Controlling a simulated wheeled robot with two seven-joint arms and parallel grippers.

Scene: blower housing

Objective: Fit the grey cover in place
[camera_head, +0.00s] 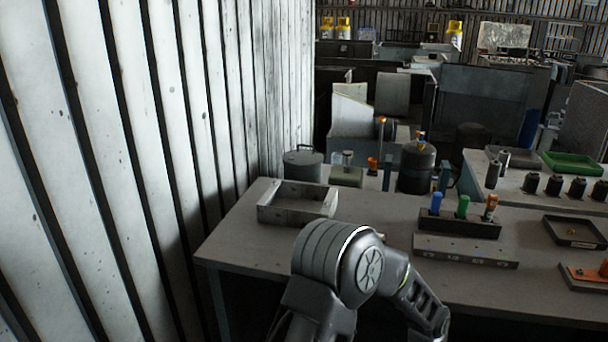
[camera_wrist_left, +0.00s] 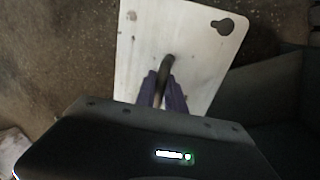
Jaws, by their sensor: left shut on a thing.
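The grey cover (camera_wrist_left: 195,50) is a flat, pale plate with a dark keyhole-shaped opening near one corner and a dark bar handle on its face. My left gripper (camera_wrist_left: 163,88) is shut on that handle in the left wrist view. The lower part of the cover is hidden behind the gripper body. In the head view I see part of my arm at the bottom centre, but neither the cover nor a gripper. An open-topped grey rectangular box (camera_head: 285,216) sits on the table's left rear; I cannot tell if it is the housing.
The table (camera_head: 245,247) has bare room left and front of the box. A rack (camera_head: 470,225) with blue, green and orange-topped items stands right, near a dark tray (camera_head: 572,233). A corrugated wall (camera_head: 160,130) closes the left. Dark floor (camera_wrist_left: 60,60) shows beyond the cover.

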